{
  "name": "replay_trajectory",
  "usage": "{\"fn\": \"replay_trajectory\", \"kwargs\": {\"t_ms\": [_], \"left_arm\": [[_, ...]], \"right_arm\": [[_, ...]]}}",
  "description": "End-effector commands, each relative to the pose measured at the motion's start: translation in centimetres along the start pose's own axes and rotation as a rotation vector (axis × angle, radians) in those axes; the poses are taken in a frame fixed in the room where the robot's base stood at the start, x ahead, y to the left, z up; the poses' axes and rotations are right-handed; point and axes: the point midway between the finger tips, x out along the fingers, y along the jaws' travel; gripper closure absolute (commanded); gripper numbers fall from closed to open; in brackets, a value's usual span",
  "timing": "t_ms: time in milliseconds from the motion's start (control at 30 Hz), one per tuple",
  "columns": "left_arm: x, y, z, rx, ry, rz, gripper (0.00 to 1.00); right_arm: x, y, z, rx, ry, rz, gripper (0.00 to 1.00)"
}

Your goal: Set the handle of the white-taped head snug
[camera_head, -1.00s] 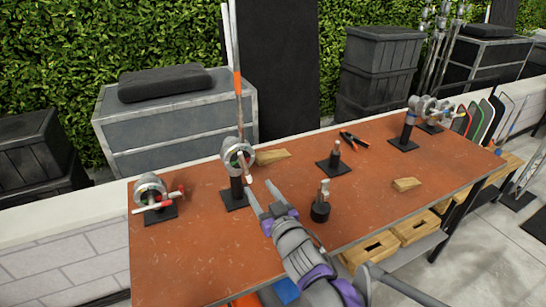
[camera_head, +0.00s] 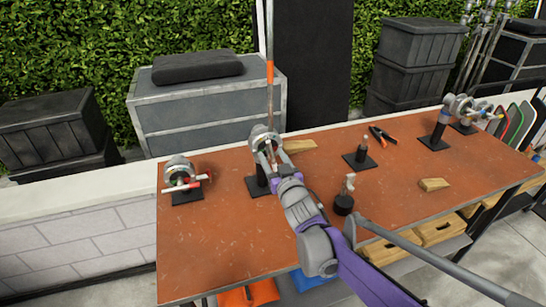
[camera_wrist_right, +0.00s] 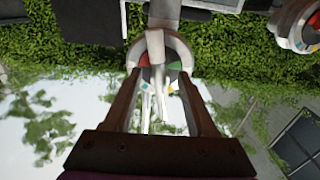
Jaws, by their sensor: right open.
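The middle grip head (camera_head: 265,138), a grey disc on a dark post, stands near the table's back edge with a tall rod above it. It also shows in the right wrist view (camera_wrist_right: 178,50), with a pale handle (camera_wrist_right: 155,46) across its red and green face. My right gripper (camera_head: 270,155) is at this head, and in the wrist view (camera_wrist_right: 158,85) its open fingers lie on either side of the handle. I cannot tell whether they touch it. White tape is not clearly readable. My left gripper is out of view.
Another head (camera_head: 179,168) with red and white handles stands left on the orange-brown table (camera_head: 215,235). Wooden wedges (camera_head: 433,184), a dark post stand (camera_head: 361,157), a black-based fitting (camera_head: 344,202) and pliers (camera_head: 382,135) lie to the right. More heads (camera_head: 447,108) stand far right.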

Motion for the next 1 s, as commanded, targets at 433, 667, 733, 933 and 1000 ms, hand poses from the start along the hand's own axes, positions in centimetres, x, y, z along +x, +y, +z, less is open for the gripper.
{"fn": "replay_trajectory", "kwargs": {"t_ms": [433, 667, 733, 933, 1000], "left_arm": [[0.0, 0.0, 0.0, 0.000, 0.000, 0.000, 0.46], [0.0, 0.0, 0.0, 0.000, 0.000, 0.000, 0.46], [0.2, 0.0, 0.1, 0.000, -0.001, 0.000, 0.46], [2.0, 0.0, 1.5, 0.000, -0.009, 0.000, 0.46], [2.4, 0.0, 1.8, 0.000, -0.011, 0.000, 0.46]], "right_arm": [[0.0, 0.0, 0.0, 0.000, 0.000, 0.000, 0.90], [0.0, 0.0, 0.0, 0.000, 0.000, 0.000, 1.00], [-0.1, 0.0, 0.1, 0.010, 0.000, 0.000, 1.00], [-0.1, 0.0, 0.4, 0.182, 0.000, 0.000, 1.00], [-0.1, 0.0, 0.3, 0.237, 0.000, 0.000, 1.00]]}}
